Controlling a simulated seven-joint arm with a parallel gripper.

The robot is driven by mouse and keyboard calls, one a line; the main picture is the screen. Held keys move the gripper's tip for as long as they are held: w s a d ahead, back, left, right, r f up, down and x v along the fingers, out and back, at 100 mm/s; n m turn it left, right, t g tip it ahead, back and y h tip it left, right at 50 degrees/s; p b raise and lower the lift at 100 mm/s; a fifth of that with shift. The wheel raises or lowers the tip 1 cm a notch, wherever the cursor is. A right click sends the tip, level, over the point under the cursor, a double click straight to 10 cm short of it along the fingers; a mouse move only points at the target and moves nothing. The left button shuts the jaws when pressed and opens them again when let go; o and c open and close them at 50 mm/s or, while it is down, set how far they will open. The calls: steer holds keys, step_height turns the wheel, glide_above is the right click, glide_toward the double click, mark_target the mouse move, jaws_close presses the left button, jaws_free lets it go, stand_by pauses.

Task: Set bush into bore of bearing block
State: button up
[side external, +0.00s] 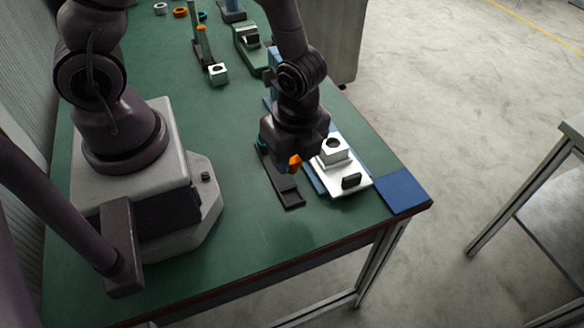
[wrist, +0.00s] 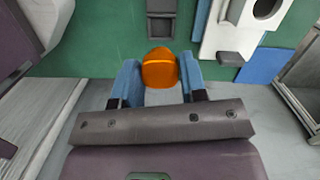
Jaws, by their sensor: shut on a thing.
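My gripper (wrist: 160,82) is shut on the orange bush (wrist: 160,62), which sits between its two blue fingers. In the side view the bush (side external: 295,164) shows below my wrist, held above the table beside the bearing block. The bearing block (side external: 334,158) is white, with a dark round bore facing up, and stands on a white base plate. It lies just right of my gripper in the side view and at the top right of the wrist view (wrist: 238,12). The bush is apart from the bore. My wrist hides most of the fingers in the side view.
A dark tray (side external: 290,197) lies left of the block's plate. A small black upright piece (side external: 351,181) stands on the plate's front. A blue mat (side external: 405,192) lies at the table corner. Further back are another white block (side external: 218,75) and a green fixture (side external: 247,52). The front green tabletop is clear.

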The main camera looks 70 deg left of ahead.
steer(key=shift+w+a+r, duration=0.2)
steer(key=shift+a+r, duration=0.1)
steer(key=w+a+r+n, duration=0.1)
steer(key=w+a+r, duration=0.25)
steer(key=w, duration=0.75)
steer(key=m, duration=0.1)
glide_above(331, 145)
steer(key=shift+w+d+f, duration=0.1)
steer(key=shift+f, duration=1.5)
steer(key=shift+d+f, duration=0.1)
steer(key=shift+f, duration=1.45)
steer(key=shift+f, duration=0.55)
steer(key=o, duration=0.6)
